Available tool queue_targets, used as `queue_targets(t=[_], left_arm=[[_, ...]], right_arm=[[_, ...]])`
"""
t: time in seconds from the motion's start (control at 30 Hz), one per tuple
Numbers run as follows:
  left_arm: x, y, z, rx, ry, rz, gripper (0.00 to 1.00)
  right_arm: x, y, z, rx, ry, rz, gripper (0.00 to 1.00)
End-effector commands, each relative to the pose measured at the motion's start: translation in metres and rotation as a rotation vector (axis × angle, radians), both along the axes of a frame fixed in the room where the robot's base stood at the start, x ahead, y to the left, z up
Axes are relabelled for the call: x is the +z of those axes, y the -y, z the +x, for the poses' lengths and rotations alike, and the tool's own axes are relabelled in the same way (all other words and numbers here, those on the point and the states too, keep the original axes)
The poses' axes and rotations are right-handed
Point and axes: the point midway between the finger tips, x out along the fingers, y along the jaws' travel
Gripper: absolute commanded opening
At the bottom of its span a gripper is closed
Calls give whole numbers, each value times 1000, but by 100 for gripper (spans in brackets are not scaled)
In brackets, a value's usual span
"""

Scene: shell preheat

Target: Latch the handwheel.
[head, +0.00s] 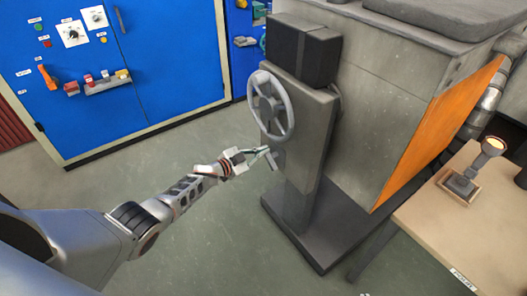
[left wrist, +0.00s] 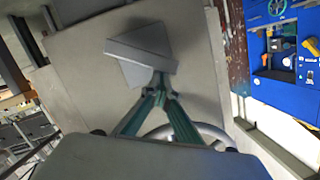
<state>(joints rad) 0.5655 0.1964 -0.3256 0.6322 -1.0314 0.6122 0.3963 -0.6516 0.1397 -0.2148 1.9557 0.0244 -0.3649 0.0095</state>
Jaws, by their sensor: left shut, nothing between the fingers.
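The grey spoked handwheel (head: 271,105) is mounted on the front of a grey pedestal. A small grey latch piece (head: 278,159) sits on the pedestal face just below the wheel. My left gripper (head: 267,150) is shut and empty, its fingertips at the latch piece, just under the wheel's rim. In the left wrist view the greenish fingers (left wrist: 158,91) come together at the edge of the angular grey latch piece (left wrist: 143,50). I cannot tell whether they touch it. Part of the handwheel's rim (left wrist: 206,130) shows behind the fingers. My right gripper is out of view.
The pedestal (head: 305,140) stands beside a large grey machine (head: 385,95) with an orange side panel (head: 440,135). A blue control cabinet (head: 150,60) with knobs and switches stands at the back left. A table (head: 440,225) is at the right. The floor left of the pedestal is clear.

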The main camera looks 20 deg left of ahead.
Motion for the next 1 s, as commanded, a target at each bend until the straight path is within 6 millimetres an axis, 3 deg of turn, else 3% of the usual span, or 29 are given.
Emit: queue_targets(t=[0.2, 0.53, 1.0], left_arm=[[-7, -9, 5, 1, -125, -151, 0], [-14, -14, 10, 2, -271, -338, 0], [-16, -17, 11, 0, -265, -332, 0]], right_arm=[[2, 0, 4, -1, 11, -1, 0], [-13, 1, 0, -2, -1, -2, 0], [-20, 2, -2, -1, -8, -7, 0]])
